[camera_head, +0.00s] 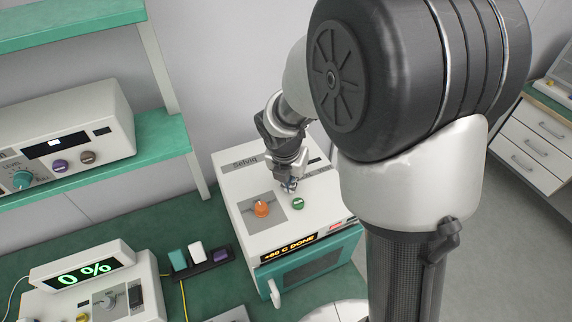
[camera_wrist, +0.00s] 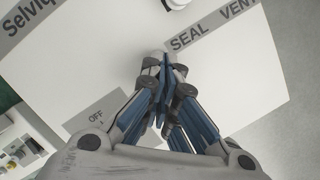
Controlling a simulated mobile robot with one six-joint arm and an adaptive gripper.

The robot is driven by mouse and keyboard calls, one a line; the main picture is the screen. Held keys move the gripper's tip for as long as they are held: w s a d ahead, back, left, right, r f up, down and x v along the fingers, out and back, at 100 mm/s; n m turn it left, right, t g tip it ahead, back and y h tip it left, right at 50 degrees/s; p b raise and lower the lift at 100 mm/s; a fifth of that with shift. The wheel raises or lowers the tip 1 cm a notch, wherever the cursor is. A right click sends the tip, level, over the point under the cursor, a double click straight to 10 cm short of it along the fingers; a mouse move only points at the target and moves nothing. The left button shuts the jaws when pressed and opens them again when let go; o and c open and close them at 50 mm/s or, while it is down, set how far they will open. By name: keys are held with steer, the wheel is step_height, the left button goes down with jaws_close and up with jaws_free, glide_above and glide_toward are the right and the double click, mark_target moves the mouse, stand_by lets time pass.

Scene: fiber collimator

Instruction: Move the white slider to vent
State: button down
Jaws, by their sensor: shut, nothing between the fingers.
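The white slider (camera_wrist: 177,3) shows at the top edge of the wrist view, partly cut off. It sits beyond the word SEAL on the grey SEAL/VENT label strip (camera_wrist: 212,28), on the side away from VENT. My gripper (camera_wrist: 165,62) is shut and empty, its fingers together over the white top of the oven-like device, just short of the label. In the head view my gripper (camera_head: 289,187) is above the same device (camera_head: 240,180), close to the green button. I cannot make out the slider there.
On the device top are an orange knob (camera_head: 261,208) and a green button (camera_head: 298,203). Its front display (camera_head: 290,248) reads "+60 C DONE". A rack with coloured blocks (camera_head: 206,262) and a "0 %" meter (camera_head: 83,274) stand to the left.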

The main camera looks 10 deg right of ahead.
mark_target(314, 168)
steer(key=shift+w+d+r, duration=0.25)
steer(key=shift+w+d, duration=0.3)
steer(key=shift+w, duration=0.3)
steer(key=shift+w+d+r, duration=0.2)
steer(key=shift+w+d, duration=0.3)
steer(key=shift+w, duration=0.3)
steer(key=d+p, duration=0.2)
steer(key=w+d+p, duration=0.1)
steer(key=d+p, duration=0.1)
steer(key=d, duration=0.1)
steer(key=shift+r, duration=0.2)
steer(key=shift+w+d+f, duration=0.1)
steer(key=shift+d+f, duration=0.05)
steer(key=shift+d, duration=0.15)
steer(key=shift+a, duration=0.1)
